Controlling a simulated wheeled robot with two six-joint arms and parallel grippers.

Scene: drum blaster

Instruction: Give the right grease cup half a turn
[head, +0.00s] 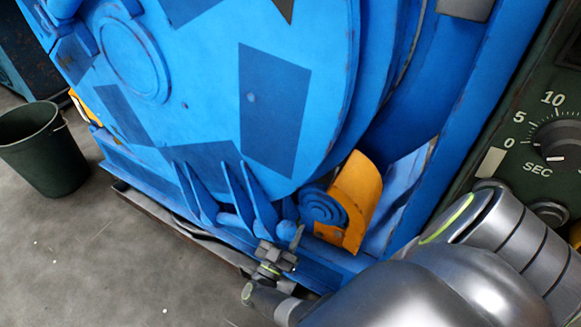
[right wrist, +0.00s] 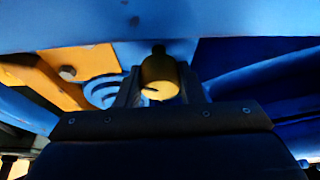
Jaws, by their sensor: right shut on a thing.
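The right grease cup (right wrist: 160,80) shows in the right wrist view as a small brass-yellow cup with a dark top, just under the blue machine body. My right gripper (right wrist: 162,92) is shut on it, with dark fingers on either side. In the head view my right arm reaches in from the lower right, and my right gripper (head: 275,258) is at the machine's lower front edge. There the cup is hard to tell from the gripper. My left gripper is not in view.
The big blue machine (head: 215,105) fills the middle of the head view. An orange bracket (head: 358,190) and a blue spiral part (head: 322,208) sit close to the right gripper. A dark green bucket (head: 45,155) stands on the floor at left. A dial panel (head: 555,135) is at right.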

